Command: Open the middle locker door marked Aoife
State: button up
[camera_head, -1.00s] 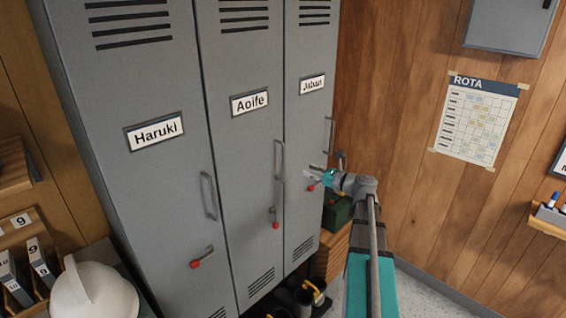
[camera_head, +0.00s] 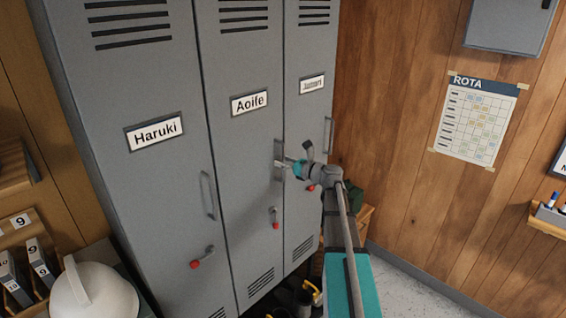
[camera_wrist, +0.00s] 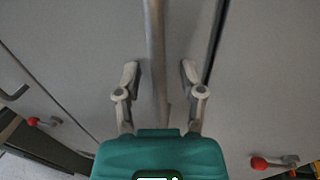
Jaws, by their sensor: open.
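The middle locker door (camera_head: 245,150) carries the label Aoife (camera_head: 249,103) and looks closed flush with its neighbours. Its upright grey bar handle (camera_head: 278,152) is at the door's right side. Below it a lever with a red knob (camera_head: 276,225) hangs downward. My gripper (camera_head: 284,163) is at this handle, coming in from the right, and partly hides it. In the wrist view my open gripper (camera_wrist: 160,72) has one finger on each side of the handle bar (camera_wrist: 155,45). I cannot tell whether either finger touches it.
The Haruki door (camera_head: 150,180) is to the left and the right-hand locker door (camera_head: 308,120) to the right; both look closed, their red-knobbed levers turned sideways. A white helmet (camera_head: 95,292) is at lower left. Boots (camera_head: 305,296) stand below the lockers. Floor shows at right.

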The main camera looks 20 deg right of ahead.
grip_shut()
dwell(0.3)
jog(key=shift+s+a, duration=0.15)
jog(key=shift+a, duration=0.05)
